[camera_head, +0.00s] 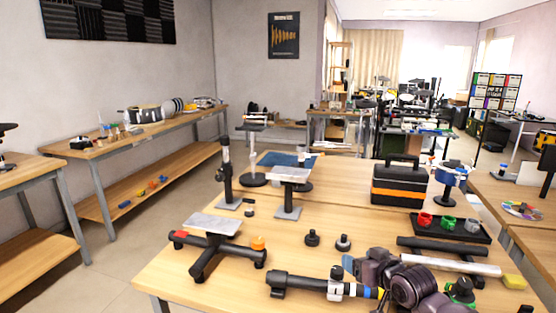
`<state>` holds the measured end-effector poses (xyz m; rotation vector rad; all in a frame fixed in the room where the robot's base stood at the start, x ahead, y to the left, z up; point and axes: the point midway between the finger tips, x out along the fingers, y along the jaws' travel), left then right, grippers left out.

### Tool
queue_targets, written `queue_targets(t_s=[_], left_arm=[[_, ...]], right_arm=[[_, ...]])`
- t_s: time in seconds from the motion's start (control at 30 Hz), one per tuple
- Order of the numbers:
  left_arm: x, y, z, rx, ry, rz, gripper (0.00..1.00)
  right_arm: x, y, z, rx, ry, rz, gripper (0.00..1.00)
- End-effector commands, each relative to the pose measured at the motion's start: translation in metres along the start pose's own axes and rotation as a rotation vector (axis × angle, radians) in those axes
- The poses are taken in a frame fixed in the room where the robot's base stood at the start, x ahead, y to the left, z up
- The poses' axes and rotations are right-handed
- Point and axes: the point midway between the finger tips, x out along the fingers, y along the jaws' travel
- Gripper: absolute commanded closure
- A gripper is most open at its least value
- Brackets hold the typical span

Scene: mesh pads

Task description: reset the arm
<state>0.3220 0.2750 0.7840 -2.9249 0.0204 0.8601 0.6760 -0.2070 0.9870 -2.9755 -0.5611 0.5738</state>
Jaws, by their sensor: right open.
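My right gripper (372,267) is low at the front right, over the near part of the wooden table (165,272). My dark arm comes in from the bottom edge and hides part of the tabletop. The gripper is open; I see nothing held in it. A black tube with a white band (310,285) lies just to its left. I cannot tell whether they touch. My left gripper is not in view.
A black T-shaped frame with a grey plate (212,224) is at the table's left front. A small plate stand (290,175), an orange-black toolbox (402,182) and a black tray (480,233) stand farther back. Two black knobs (312,238) sit mid-table, with bare wood around them.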

Motion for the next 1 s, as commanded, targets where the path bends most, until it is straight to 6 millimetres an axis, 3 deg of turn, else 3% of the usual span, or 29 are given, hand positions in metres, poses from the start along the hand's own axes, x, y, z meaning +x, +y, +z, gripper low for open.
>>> queue_targets(t_s=[0.03, 0.27, 0.43, 0.8, 0.9, 1.0], left_arm=[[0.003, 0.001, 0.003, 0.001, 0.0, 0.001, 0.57], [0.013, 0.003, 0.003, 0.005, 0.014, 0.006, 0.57], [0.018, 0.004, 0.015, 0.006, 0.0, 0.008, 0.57], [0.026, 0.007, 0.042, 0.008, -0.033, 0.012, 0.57], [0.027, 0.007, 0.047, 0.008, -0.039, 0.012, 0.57], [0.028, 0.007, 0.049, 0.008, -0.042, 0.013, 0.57]], right_arm=[[-0.008, -0.003, 0.024, -0.037, 0.025, 0.018, 0.3], [-0.055, -0.009, 0.096, -0.197, 0.118, 0.125, 0.3], [-0.096, -0.011, 0.153, -0.235, 0.115, 0.203, 0.3], [-0.193, -0.018, 0.305, -0.111, -0.108, 0.327, 0.3], [-0.215, -0.022, 0.34, -0.075, -0.175, 0.345, 0.3], [-0.23, -0.025, 0.361, -0.054, -0.218, 0.355, 0.3]])
